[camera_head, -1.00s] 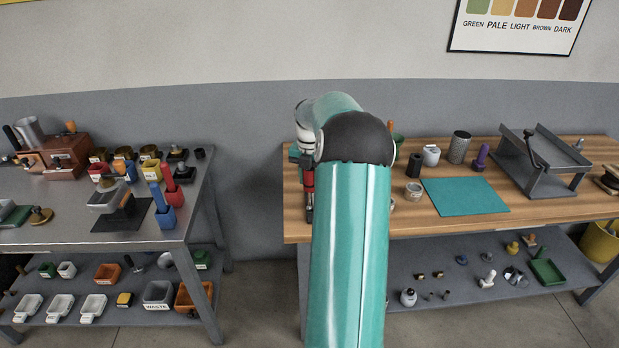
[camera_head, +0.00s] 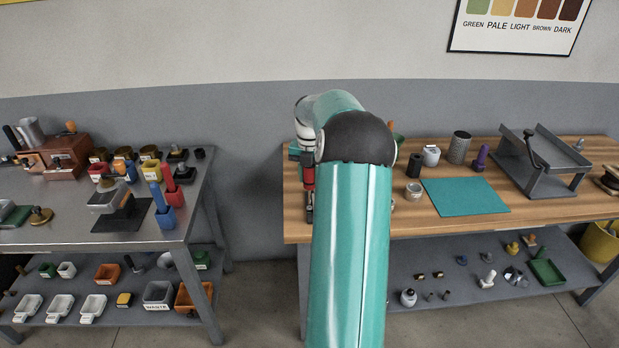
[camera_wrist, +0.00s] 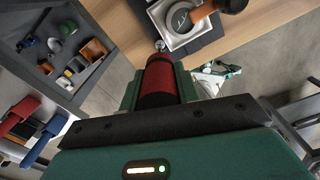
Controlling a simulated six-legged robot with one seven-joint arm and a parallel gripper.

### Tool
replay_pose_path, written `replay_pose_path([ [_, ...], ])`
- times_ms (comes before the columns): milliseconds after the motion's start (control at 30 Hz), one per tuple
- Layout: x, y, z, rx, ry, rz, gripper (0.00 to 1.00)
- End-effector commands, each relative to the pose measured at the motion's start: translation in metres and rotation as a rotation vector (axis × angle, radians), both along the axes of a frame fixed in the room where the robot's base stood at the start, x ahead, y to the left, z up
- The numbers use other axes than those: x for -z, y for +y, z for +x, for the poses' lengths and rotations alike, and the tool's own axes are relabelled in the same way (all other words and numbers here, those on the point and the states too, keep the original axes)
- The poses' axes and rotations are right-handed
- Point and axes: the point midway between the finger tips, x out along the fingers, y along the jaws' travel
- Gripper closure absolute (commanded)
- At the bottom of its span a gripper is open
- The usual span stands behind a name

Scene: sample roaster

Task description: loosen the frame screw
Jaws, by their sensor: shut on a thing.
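My gripper (camera_wrist: 158,88) is shut on a red-and-black handled tool (camera_wrist: 160,75), seen from behind in the wrist view. A small silvery round piece (camera_wrist: 159,45) shows just beyond the handle's far end; I cannot tell whether it is part of the tool or the frame screw. Beside it is a grey square-framed device (camera_wrist: 182,20) with a round opening. In the head view the tool's red handle (camera_head: 309,177) hangs roughly upright under my gripper (camera_head: 303,158), at the left end of the wooden bench (camera_head: 400,220). My arm hides most of the device there.
The bench also holds a teal mat (camera_head: 465,196), a metal mesh cup (camera_head: 459,147) and a grey stand (camera_head: 540,165). A metal table (camera_head: 90,232) with cups and tools stands at left, across a gap. An orange-brown handle (camera_wrist: 232,5) juts near the device.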

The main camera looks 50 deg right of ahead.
Motion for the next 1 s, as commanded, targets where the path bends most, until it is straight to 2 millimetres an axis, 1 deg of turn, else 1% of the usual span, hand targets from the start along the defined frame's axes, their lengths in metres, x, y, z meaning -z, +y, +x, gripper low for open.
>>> replay_pose_path([
  [100,-0.008,0.0,0.0,0.0,-0.002,-0.001,1.0],
  [200,-0.012,0.0,0.0,0.0,-0.001,-0.001,1.0],
  [533,-0.015,0.0,0.0,0.0,0.0,-0.001,1.0],
  [900,-0.054,0.0,0.0,0.0,-0.001,-0.003,1.0],
  [1000,-0.06,0.0,0.0,0.0,0.0,-0.001,1.0],
])
